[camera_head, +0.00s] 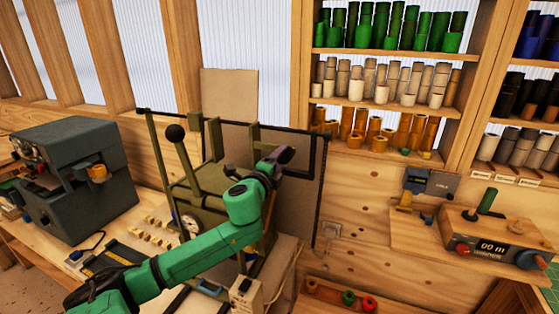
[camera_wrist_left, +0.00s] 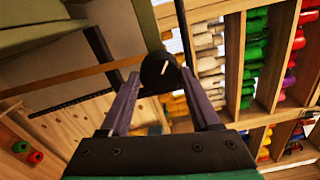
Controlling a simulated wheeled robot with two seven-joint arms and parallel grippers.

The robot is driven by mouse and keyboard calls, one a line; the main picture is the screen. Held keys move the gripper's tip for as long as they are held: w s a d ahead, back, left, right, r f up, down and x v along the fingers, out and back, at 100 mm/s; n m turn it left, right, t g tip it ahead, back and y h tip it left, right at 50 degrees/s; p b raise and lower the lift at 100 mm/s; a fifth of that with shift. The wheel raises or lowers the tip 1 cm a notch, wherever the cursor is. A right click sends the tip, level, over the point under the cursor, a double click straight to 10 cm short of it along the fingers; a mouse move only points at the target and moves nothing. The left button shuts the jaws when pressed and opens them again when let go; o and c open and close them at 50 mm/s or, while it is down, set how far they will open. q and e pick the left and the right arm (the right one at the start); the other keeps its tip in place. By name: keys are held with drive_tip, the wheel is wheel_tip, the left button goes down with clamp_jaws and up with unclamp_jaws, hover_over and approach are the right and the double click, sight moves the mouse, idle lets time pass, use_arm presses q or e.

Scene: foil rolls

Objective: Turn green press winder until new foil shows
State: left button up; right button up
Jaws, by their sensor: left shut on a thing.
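My left gripper (camera_head: 284,156) is at the press's upper right side. In the left wrist view, my left gripper's purple fingers (camera_wrist_left: 160,85) are on either side of a black round winder knob (camera_wrist_left: 158,68) with a short white mark. They are shut on it. My forearm covers part of the press, and the foil cannot be made out. My right gripper is in neither view.
A grey machine (camera_head: 75,175) stands left of the press. Shelves (camera_head: 385,107) of coloured foil rolls hang behind, to the right. A counter box (camera_head: 495,243) reading "00 m" sits on a wooden ledge at right. A cable runs near the press's lower right.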

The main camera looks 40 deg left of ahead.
use_arm(q)
drive_tip(key=o, duration=1.3)
drive_tip(key=shift+a+r, duration=0.15)
drive_tip(key=shift+r, duration=0.3)
drive_tip(key=shift+c, duration=0.2)
drive_tip(key=shift+o, duration=0.6)
drive_tip(key=shift+w+a+f, duration=0.1)
drive_tip(key=shift+f, duration=0.35)
drive_tip(key=v, duration=1.4)
